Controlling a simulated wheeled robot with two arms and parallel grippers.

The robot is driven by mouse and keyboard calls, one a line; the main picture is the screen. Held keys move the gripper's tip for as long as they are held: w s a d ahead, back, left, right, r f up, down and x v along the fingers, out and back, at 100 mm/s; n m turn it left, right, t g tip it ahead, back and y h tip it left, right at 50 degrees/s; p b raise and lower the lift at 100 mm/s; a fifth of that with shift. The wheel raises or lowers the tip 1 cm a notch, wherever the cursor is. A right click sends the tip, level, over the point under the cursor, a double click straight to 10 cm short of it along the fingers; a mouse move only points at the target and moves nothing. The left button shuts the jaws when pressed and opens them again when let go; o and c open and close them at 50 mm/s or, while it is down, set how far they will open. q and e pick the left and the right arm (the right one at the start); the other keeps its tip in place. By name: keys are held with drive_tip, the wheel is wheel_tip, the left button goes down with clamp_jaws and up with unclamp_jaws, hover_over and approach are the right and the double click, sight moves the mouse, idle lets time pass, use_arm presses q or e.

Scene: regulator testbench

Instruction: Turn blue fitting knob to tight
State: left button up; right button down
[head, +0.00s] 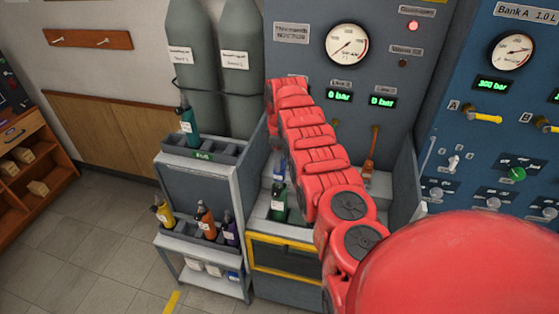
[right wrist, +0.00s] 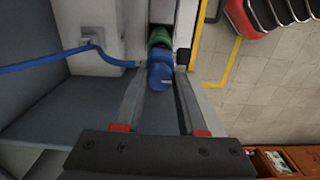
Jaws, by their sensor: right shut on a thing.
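The blue fitting knob (right wrist: 160,76) sits on the end of a green cylinder (right wrist: 158,38) in the right wrist view. My right gripper (right wrist: 159,70) is shut on the knob, with one finger on each side of it. In the head view the green cylinder (head: 279,203) stands in the bench bay, with blue at its top. My red right arm reaches over the bench and hides part of the bay and most of the gripper there. The knob's markings are too small to read. My left gripper is not in view.
A blue hose (right wrist: 45,64) runs from a wall fitting towards the knob. A grey rack (head: 200,187) with several small cylinders stands left of the bench. A gauge (head: 347,44) and green displays are on the panel behind. Tiled floor is free at the lower left.

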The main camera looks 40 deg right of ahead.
drive_tip(key=shift+m+b, duration=0.35)
drive_tip(key=shift+m, duration=0.05)
drive_tip(key=shift+f+m+b, duration=0.15)
drive_tip(key=shift+m+b, duration=0.45)
drive_tip(key=shift+b, duration=0.15)
idle(0.8)
drive_tip(key=shift+c, duration=2.4)
unclamp_jaws()
